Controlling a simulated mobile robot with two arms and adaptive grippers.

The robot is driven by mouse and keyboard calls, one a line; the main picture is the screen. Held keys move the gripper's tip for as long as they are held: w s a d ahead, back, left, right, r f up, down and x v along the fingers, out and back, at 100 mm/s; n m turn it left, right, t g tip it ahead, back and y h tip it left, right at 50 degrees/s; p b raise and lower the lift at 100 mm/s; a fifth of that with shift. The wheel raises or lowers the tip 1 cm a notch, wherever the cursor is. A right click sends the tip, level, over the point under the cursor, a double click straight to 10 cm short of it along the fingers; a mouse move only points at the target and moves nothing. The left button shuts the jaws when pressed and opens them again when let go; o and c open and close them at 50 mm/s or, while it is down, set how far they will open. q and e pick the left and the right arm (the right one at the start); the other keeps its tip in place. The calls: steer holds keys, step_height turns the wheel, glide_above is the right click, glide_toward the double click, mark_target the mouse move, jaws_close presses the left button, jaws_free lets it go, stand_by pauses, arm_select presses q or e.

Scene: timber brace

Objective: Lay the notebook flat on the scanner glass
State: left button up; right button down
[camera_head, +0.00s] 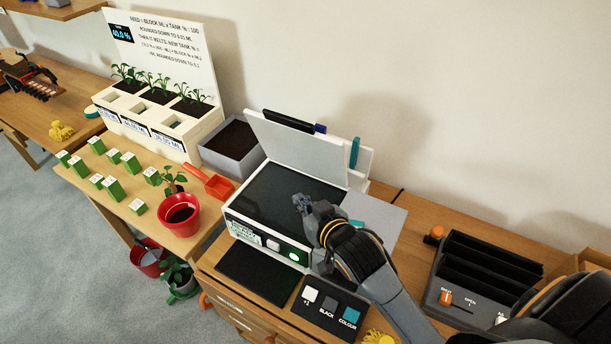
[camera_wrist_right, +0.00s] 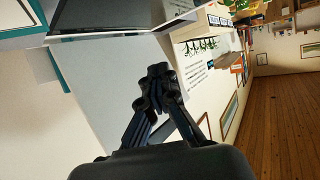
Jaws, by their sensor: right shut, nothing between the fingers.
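The scanner (camera_head: 238,216) is a white box with its lid (camera_head: 298,148) raised and its dark glass (camera_head: 285,193) bare. My right gripper (camera_head: 300,203) is shut and empty, over the right part of the glass in the head view. It shows shut in the right wrist view (camera_wrist_right: 155,75) too, in front of a pale grey panel (camera_wrist_right: 110,85). I cannot tell for certain which thing is the notebook. A black slab (camera_head: 288,120) and a teal one (camera_head: 354,153) stand upright behind the lid. My left gripper is not in view.
A dark mat (camera_head: 257,275) and a button panel (camera_head: 329,307) lie in front of the scanner. A grey sheet (camera_head: 385,212) is at its right, partly behind my arm. A red pot (camera_head: 180,214) stands left, a black slotted rack (camera_head: 485,268) right.

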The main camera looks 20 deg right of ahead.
mark_target(301, 228)
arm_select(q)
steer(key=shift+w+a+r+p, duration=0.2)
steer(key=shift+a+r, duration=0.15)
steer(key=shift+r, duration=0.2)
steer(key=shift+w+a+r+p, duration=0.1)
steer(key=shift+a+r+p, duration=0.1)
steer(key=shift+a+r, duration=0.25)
arm_select(e)
steer(key=shift+w+r, duration=0.1)
steer(key=shift+w, duration=0.3)
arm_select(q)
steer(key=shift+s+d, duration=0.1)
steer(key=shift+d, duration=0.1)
arm_select(e)
step_height(301, 228, down, 4)
steer(key=b, duration=0.4)
steer(key=shift+r+b, duration=0.1)
steer(key=shift+b, duration=0.3)
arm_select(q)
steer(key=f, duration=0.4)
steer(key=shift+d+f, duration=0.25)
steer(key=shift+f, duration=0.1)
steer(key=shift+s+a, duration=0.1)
arm_select(e)
steer(key=shift+f, duration=0.5)
